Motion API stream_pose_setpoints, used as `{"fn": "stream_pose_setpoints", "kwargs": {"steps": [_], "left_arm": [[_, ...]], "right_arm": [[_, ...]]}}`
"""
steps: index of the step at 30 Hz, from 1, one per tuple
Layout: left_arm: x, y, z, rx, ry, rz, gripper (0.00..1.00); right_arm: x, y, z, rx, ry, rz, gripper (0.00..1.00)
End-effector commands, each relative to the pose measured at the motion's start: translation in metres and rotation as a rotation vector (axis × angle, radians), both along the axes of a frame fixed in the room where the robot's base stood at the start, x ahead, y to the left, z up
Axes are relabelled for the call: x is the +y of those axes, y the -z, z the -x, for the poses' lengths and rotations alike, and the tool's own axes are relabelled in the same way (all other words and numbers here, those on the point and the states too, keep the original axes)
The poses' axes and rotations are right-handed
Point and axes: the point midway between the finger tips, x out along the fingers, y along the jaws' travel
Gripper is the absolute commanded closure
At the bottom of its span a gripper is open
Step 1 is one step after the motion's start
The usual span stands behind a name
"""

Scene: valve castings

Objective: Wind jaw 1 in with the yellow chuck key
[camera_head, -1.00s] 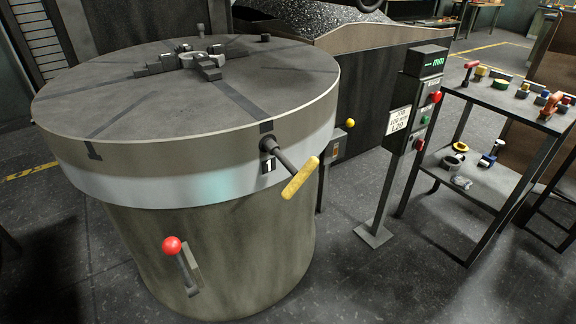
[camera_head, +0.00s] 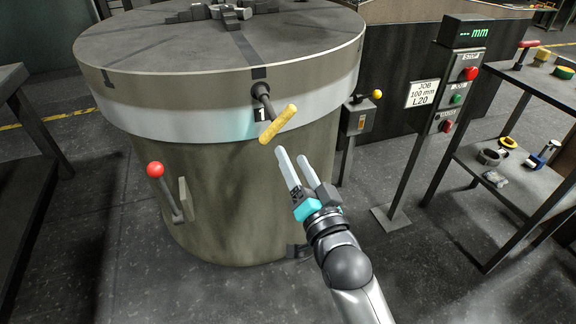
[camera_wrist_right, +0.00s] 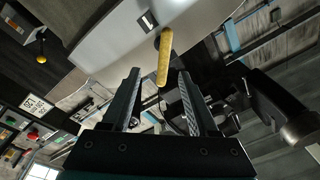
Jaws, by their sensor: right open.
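The yellow chuck key (camera_head: 278,124) sticks out of the socket marked 1 on the side of the round chuck table (camera_head: 200,61). Its yellow cross handle is tilted, the right end higher. Jaw 1 cannot be told among the grey jaws (camera_head: 222,12) at the cut-off top of the head view. My right gripper (camera_head: 292,154) is open and empty, just below and right of the handle, apart from it. In the right wrist view the yellow handle (camera_wrist_right: 165,57) shows ahead, between and beyond the two open fingers (camera_wrist_right: 158,82). My left gripper is not in view.
A red-knobbed lever (camera_head: 156,170) is on the base's front. A yellow-knobbed lever box (camera_head: 358,117) and a post with a display (camera_head: 470,33) and buttons stand to the right. A shelf rack (camera_head: 527,170) is at far right, a dark bench (camera_head: 22,110) at left.

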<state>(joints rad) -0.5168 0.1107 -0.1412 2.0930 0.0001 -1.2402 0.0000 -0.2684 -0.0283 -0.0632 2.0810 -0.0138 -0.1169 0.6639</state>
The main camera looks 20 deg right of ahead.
Motion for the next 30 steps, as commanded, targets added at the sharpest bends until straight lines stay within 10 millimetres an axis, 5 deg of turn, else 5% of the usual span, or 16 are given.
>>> {"fn": "stream_pose_setpoints", "kwargs": {"steps": [7,20,30], "left_arm": [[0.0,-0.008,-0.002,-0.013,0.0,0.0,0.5],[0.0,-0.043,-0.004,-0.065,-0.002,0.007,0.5],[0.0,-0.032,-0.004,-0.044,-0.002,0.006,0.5]], "right_arm": [[0.0,-0.01,-0.011,-0.032,0.002,-0.016,0.4],[0.002,-0.016,-0.061,-0.028,0.002,-0.014,0.4],[0.003,-0.023,-0.093,-0.025,0.002,-0.014,0.4]]}}
